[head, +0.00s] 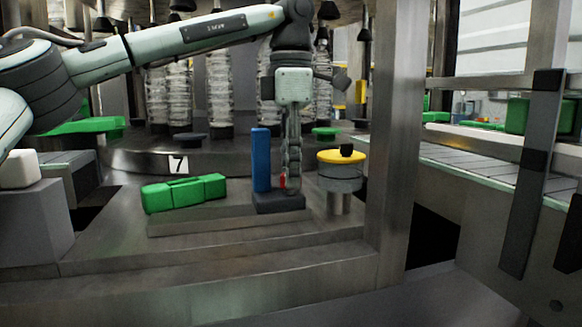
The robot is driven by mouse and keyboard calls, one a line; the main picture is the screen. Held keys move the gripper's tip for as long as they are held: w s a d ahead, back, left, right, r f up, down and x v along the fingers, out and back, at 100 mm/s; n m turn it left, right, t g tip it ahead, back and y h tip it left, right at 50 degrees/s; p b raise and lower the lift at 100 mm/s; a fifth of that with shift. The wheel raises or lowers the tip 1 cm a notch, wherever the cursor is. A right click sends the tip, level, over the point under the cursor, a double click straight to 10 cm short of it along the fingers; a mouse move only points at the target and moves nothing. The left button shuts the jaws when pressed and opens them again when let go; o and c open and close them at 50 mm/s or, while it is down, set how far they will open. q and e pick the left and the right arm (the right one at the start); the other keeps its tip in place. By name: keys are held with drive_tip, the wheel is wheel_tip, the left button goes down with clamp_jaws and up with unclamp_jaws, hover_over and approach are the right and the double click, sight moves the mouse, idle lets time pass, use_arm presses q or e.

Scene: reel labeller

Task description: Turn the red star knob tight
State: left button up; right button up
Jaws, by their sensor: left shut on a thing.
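The red star knob (283,182) shows only as a small red sliver at the left side of my left gripper's fingertips, just above a dark block. The rest of it is hidden behind the fingers. My left gripper (291,184) points straight down from above and is shut on the knob. How far the knob is turned cannot be seen. My right gripper is not in view.
A blue upright bar (261,160) stands on the dark block (277,203) close left of the fingers. A yellow-topped cylinder (341,168) stands close right. A green part (184,192) lies left on the metal deck. A steel post (395,140) rises further right.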

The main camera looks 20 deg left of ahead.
use_arm(q)
clamp_jaws()
drive_tip(key=shift+m+p, duration=0.35)
drive_tip(key=shift+m, duration=2.65)
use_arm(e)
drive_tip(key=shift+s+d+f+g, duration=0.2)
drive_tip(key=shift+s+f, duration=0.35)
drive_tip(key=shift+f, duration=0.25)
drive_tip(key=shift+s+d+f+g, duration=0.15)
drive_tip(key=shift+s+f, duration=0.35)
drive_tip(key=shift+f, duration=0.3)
